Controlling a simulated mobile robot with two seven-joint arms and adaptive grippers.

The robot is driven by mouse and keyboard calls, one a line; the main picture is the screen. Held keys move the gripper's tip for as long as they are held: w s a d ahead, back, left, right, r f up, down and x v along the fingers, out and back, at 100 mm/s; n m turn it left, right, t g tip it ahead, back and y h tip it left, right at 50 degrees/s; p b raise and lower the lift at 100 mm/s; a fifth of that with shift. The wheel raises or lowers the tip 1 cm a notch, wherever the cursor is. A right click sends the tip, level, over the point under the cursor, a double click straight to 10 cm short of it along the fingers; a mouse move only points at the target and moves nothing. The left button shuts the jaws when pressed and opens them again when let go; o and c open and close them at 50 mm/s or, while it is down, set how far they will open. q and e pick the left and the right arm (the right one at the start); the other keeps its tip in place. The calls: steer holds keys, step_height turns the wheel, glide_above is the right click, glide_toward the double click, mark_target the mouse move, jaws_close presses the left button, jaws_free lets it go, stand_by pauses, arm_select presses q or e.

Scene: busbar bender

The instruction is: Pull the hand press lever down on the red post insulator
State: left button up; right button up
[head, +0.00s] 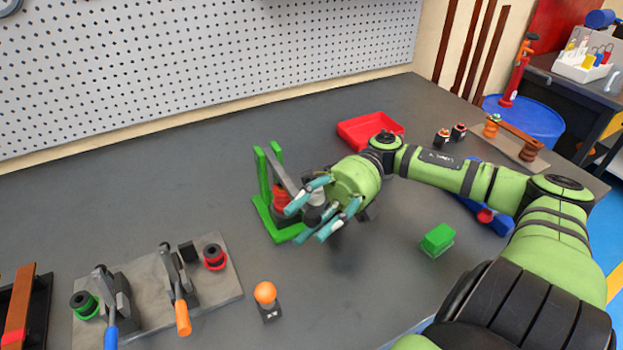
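The green hand press (264,184) stands mid-table. The red post insulator (281,197) is upright inside its frame, partly hidden by my fingers. The grey press lever (280,172) slopes from the top of the frame down to the right, toward my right gripper. My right gripper (308,222) is at the right side of the press, with its teal fingers apart. A grey cylindrical part (314,207) shows between the fingers; I cannot tell whether it is the lever's end or whether the fingers touch it. My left gripper is out of view.
A red tray (371,130) lies behind my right arm. A green block (437,238) is at right. An orange ball on a black base (266,294) is in front. A plate with two toggle clamps (222,283) is at front left. The table left of the press is clear.

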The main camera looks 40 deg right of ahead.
steer(key=shift+r, duration=0.1)
step_height(320, 180, up, 10)
stand_by(0.5)
steer(key=d+f+b, duration=0.1)
steer(key=d+b, duration=0.1)
steer(key=d, duration=0.6)
steer(key=shift+w+f, duration=0.35)
stand_by(0.5)
